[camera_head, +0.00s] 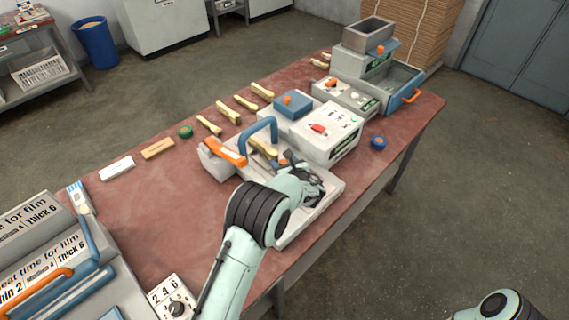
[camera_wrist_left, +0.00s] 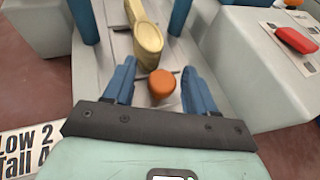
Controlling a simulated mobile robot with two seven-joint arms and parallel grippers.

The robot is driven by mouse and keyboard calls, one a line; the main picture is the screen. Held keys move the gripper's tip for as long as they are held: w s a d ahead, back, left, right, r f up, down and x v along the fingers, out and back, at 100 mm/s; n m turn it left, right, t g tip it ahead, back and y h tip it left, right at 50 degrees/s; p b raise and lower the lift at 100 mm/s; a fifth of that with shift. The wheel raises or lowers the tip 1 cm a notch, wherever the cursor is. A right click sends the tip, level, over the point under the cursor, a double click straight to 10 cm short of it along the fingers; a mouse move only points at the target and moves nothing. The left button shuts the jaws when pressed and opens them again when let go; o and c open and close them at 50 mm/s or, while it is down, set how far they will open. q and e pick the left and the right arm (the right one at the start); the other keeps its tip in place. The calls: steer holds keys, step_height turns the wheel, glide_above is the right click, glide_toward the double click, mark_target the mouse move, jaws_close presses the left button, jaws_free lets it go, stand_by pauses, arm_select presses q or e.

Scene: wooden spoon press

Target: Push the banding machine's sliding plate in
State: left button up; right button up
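The banding machine (camera_head: 330,130) stands mid-table, with a white control box, a blue arch (camera_head: 262,132) and an orange lever (camera_head: 228,151). Pale wooden spoons (camera_wrist_left: 147,38) lie between the arch's blue posts. An orange knob (camera_wrist_left: 162,84) stands at the near end of the grey plate under the spoons; how far the plate is in cannot be told. My left gripper (camera_wrist_left: 160,92) is open, its blue fingers spread on either side of the knob with gaps. In the head view my left gripper (camera_head: 298,172) is over the machine's base, partly hidden by its wrist. My right gripper is not in view.
Several wooden spoons (camera_head: 238,108) lie behind the machine. A green roll (camera_head: 185,131) and a blue roll (camera_head: 378,142) are on the table. A film sealer (camera_head: 45,260) stands at front left, another grey machine (camera_head: 365,65) at the back right.

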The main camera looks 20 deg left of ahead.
arm_select(q)
steer(key=shift+d, duration=0.1)
steer(key=shift+s+d+r, duration=0.15)
steer(key=shift+s+d, duration=0.2)
steer(key=shift+d, duration=0.05)
steer(key=b+v, duration=0.1)
steer(key=v, duration=1)
steer(key=shift+r+b, duration=0.1)
steer(key=shift+b, duration=0.25)
steer(key=shift+s+d+r, duration=0.3)
steer(key=shift+s+d, duration=0.05)
steer(key=shift+s, duration=0.1)
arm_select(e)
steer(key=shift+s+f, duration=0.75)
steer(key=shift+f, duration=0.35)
